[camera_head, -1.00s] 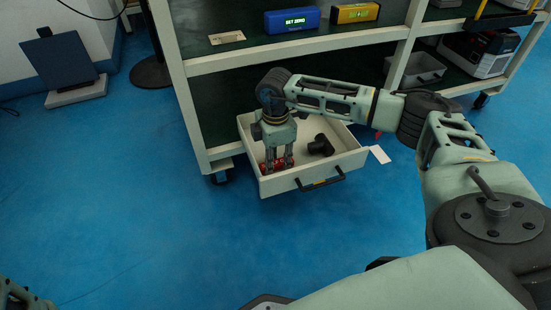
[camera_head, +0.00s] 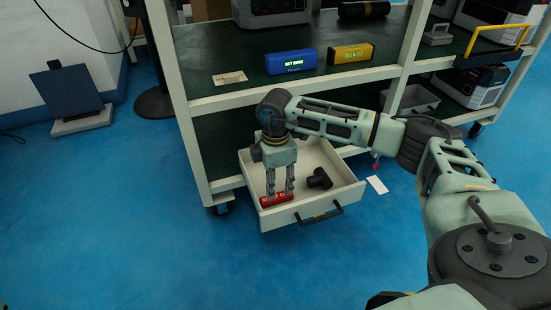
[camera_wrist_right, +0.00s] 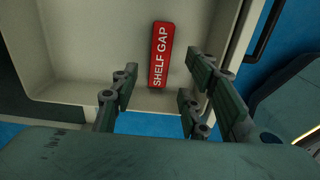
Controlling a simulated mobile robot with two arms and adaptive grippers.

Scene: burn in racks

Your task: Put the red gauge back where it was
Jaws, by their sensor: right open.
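The red gauge (camera_head: 277,200), a bar labelled SHELF GAP, lies on the floor of the pulled-out white drawer (camera_head: 318,217), near its front left. In the right wrist view the gauge (camera_wrist_right: 160,58) lies between my spread fingers, its label facing up. My right gripper (camera_head: 280,190) points down into the drawer just above the gauge. In the right wrist view its fingers (camera_wrist_right: 162,68) are open and nothing is held. My left gripper is not in view.
A black T-shaped part (camera_head: 319,179) lies in the drawer, right of the gauge. On the shelf above stand a blue SET ZERO box (camera_head: 291,62) and a yellow device (camera_head: 350,54), with a tan label (camera_head: 229,78) at left. A white tag (camera_head: 377,184) is right of the drawer.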

